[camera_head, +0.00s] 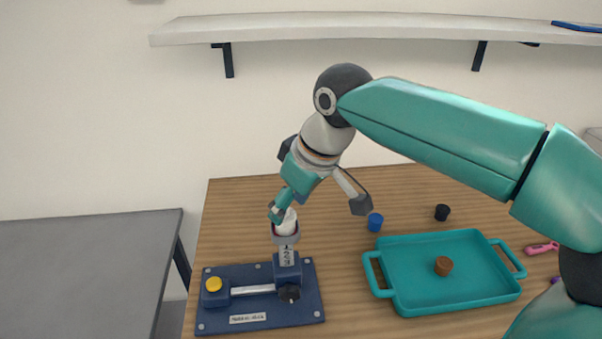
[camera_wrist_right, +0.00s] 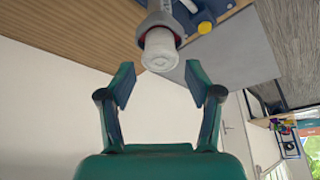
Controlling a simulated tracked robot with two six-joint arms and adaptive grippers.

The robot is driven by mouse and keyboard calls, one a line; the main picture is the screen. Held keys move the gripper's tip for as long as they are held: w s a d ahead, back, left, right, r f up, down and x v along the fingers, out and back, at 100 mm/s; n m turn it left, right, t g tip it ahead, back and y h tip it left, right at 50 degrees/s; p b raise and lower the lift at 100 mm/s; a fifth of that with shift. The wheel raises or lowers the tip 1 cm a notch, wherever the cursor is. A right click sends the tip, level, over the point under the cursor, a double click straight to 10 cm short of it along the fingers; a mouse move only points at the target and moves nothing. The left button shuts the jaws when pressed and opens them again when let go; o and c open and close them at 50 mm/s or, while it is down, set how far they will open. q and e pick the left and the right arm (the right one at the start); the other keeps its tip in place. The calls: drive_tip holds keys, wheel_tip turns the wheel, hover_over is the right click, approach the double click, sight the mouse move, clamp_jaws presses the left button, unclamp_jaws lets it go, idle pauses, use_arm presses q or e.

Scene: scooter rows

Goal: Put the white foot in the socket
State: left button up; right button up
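The white foot (camera_head: 287,221) stands upright in the ring-shaped grey socket (camera_head: 285,240) on top of the blue fixture (camera_head: 262,318). In the right wrist view the white foot (camera_wrist_right: 160,51) sticks out of the grey socket (camera_wrist_right: 157,20), with a red band at the rim. How deep it sits is hidden. My right gripper (camera_head: 318,207) is open above and beside the foot. In the wrist view its fingers (camera_wrist_right: 158,85) are spread wide and stand apart from the foot, with nothing between them. My left gripper is not in view.
A teal tray (camera_head: 400,306) holding a brown cap (camera_head: 443,266) stands right of the fixture. A blue cap (camera_head: 375,222) and a black cap (camera_head: 442,212) are behind it. The fixture has a yellow knob (camera_head: 213,284). A grey table (camera_head: 80,270) is at left; a shelf (camera_head: 350,27) hangs above.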

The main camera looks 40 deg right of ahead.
drive_tip(key=v, duration=0.8)
drive_tip(key=shift+p, duration=0.35)
